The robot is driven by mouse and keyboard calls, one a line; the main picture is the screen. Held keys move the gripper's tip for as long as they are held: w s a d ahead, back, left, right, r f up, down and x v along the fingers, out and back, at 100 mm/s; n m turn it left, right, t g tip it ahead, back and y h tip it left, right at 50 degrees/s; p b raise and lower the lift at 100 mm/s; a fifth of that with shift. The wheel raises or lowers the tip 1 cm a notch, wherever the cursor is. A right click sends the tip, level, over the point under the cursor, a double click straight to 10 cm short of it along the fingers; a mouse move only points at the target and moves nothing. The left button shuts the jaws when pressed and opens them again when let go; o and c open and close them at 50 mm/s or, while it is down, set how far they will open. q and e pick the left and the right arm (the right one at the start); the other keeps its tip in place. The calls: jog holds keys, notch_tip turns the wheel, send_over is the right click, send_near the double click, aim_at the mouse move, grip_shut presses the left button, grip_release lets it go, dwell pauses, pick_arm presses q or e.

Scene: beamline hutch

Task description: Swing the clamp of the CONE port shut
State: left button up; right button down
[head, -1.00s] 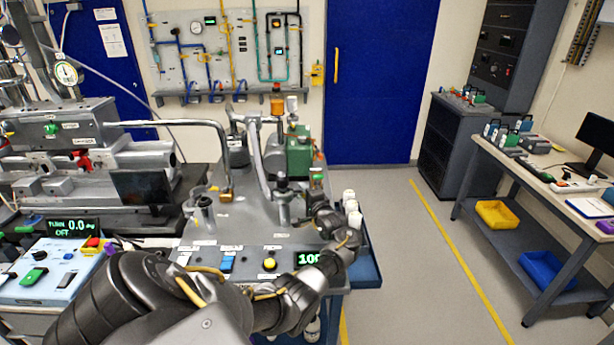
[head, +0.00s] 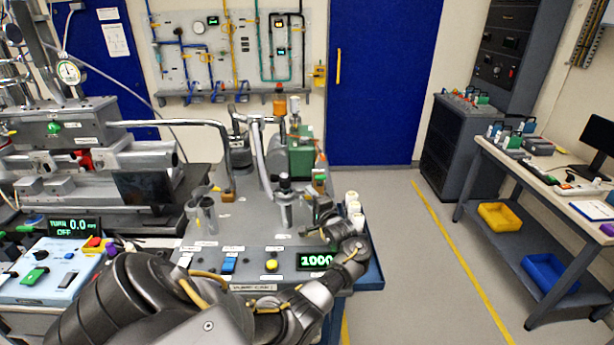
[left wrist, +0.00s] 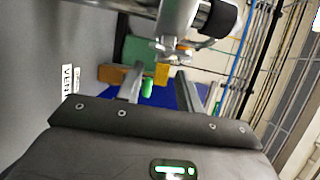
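A short upright metal port with a dark cap (head: 285,186) stands on the grey cart top, left of my left gripper (head: 318,208). The left wrist view shows a metal tube end with a small clamp-like fitting (left wrist: 176,46) at the top, above and beyond my fingers. I cannot read a CONE label, so I cannot tell for sure which port it is. My left gripper's fingers (left wrist: 158,92) stand apart with nothing held between them; they look short of the fitting, not touching it. In the head view my own wrist partly hides the fingers. My right gripper is not in view.
The cart top (head: 240,215) also holds a bent metal pipe (head: 228,150), open cylinders (head: 203,215) and a green box (head: 300,150). A lit display (head: 317,261) and buttons line its front. Floor to the right is clear.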

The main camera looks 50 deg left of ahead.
pick_arm(q)
jog(key=v, duration=0.6)
jog(key=shift+s+d+b, duration=0.15)
jog(key=shift+d+b, duration=0.15)
jog(key=shift+d, duration=0.05)
jog(key=shift+r, duration=0.15)
jog(key=shift+c, duration=0.3)
